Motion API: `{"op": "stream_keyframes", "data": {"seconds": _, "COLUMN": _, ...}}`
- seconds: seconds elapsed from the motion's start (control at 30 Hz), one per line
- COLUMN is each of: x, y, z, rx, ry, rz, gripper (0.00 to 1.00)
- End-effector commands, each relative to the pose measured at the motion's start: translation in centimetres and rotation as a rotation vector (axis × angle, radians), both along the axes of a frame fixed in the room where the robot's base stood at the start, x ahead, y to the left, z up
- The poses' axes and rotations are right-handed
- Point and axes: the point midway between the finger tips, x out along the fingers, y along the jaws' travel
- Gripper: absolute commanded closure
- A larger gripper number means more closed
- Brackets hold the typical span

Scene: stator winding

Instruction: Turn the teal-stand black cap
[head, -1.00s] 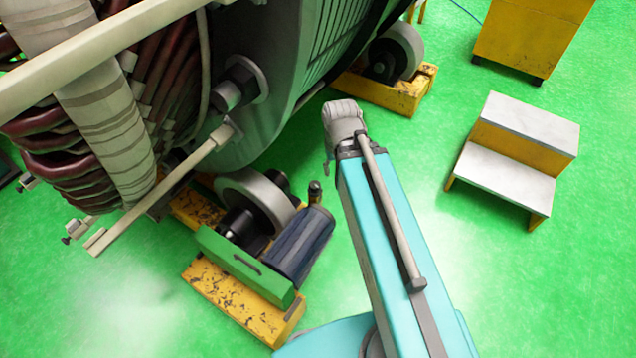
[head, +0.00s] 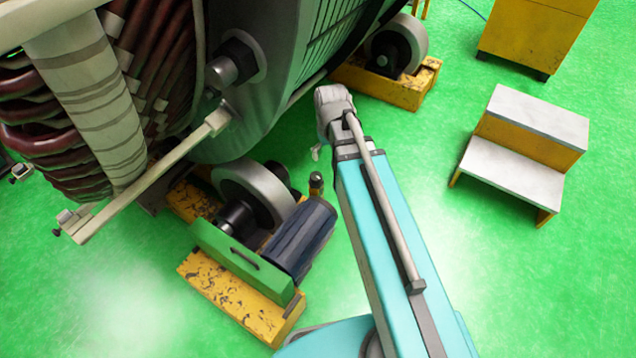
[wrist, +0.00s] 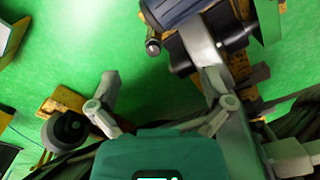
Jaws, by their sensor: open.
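I cannot make out a teal stand with a black cap for certain.
The large stator (head: 250,90) with wrapped coils fills the upper left. Its near roller (head: 255,195) sits on worn yellow blocks (head: 235,300); another roller (head: 395,45) stands behind. A yellow step stool (head: 520,150) and yellow cabinet (head: 535,35) stand at right. Green floor lies open between.

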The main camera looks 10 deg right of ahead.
Motion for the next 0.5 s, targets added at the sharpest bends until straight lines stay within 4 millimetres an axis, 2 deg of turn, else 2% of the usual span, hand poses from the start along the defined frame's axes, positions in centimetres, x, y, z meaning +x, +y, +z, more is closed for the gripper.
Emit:
{"op": "stream_keyframes", "data": {"seconds": 0.03, "x": 1.2, "y": 0.0, "z": -1.8, "rx": 0.0, "ry": 0.0, "rz": 0.02, "gripper": 0.0}}
{"op": "stream_keyframes", "data": {"seconds": 0.5, "x": 8.4, "y": -0.2, "z": -9.7, "rx": 0.0, "ry": 0.0, "rz": 0.225, "gripper": 0.0}}
